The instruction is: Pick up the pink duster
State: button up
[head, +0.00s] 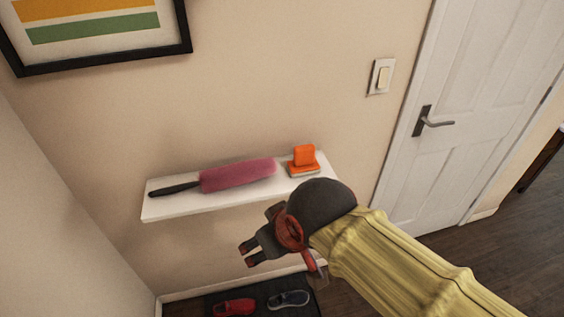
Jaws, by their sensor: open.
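The pink duster (238,174) lies on a white wall shelf (160,210) in the head view. Its fluffy pink head is towards the middle of the shelf and its black handle (174,188) points left. My gripper (247,254) is open and empty, pointing left, in front of the shelf and lower than the duster in the picture. It is apart from the duster. My arm hides part of the shelf's right end.
An orange-handled brush (304,160) stands on the shelf right of the duster. Below, a red shoe (235,307) and a dark shoe (288,299) rest on a dark mat. A white door (475,110) is at the right. A framed picture (95,68) hangs above left.

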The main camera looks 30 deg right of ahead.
aim_at(237, 174)
jog(key=z, duration=0.15)
jog(key=u, duration=0.45)
jog(key=l+u, duration=0.1)
jog(key=u, duration=0.35)
jog(key=k+u, duration=0.1)
jog(key=u, duration=0.35)
jog(key=l+u, duration=0.1)
jog(key=u, duration=0.35)
jog(key=k+l, duration=0.15)
jog(key=k, duration=0.35)
jog(key=k+l, duration=0.2)
jog(key=k, duration=0.25)
